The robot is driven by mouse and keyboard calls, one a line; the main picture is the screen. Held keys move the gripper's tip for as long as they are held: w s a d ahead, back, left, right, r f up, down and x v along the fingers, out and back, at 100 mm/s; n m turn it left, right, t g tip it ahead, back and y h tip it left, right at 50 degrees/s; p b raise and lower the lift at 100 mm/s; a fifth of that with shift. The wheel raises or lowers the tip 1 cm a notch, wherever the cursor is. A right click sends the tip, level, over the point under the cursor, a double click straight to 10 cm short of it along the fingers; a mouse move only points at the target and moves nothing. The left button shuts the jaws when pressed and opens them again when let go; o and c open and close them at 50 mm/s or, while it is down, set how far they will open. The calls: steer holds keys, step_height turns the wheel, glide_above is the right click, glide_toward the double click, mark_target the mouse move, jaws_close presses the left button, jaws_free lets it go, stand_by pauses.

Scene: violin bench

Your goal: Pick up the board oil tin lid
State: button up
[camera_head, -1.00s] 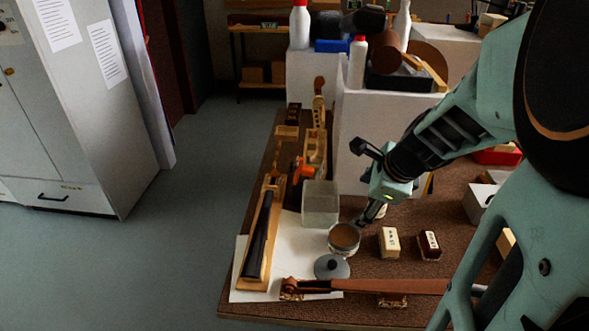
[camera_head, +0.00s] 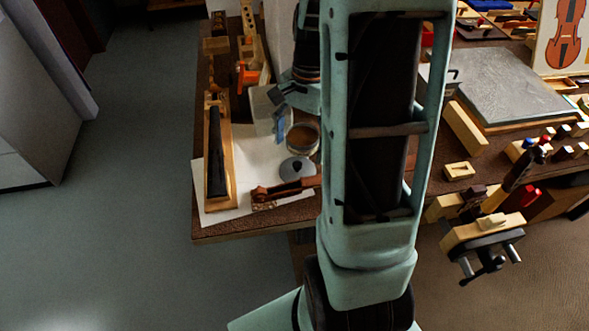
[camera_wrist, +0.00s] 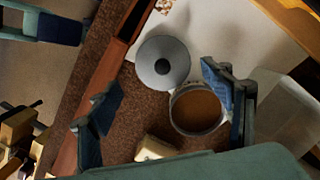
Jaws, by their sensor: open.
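The board oil tin lid is a grey disc with a black knob (camera_head: 293,171). It lies flat on the bench, partly over the white sheet's edge. In the wrist view the lid (camera_wrist: 163,63) shows whole, ahead of my gripper (camera_wrist: 161,76), whose blue fingers stand wide apart and empty. The open round tin (camera_wrist: 197,112) with brown contents stands close beside the lid, next to the right finger. In the head view the tin (camera_head: 303,137) is just behind the lid. My gripper (camera_head: 281,113) is partly hidden there by my arm.
A violin neck with scroll (camera_head: 282,190) lies in front of the lid. A clear box (camera_head: 264,103) stands behind, and a dark fingerboard on wood (camera_head: 216,150) lies left. A pale block (camera_wrist: 154,148) sits near my gripper. Bare white sheet (camera_head: 245,160) lies left of the lid.

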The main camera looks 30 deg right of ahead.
mark_target(298, 165)
steer(key=f, duration=0.2)
steer(key=f+b, duration=0.1)
steer(key=f, duration=0.4)
steer(key=shift+a, duration=0.3)
steer(key=shift+s+r, duration=0.1)
steer(key=c, duration=1.2)
steer(key=shift+s, duration=0.1)
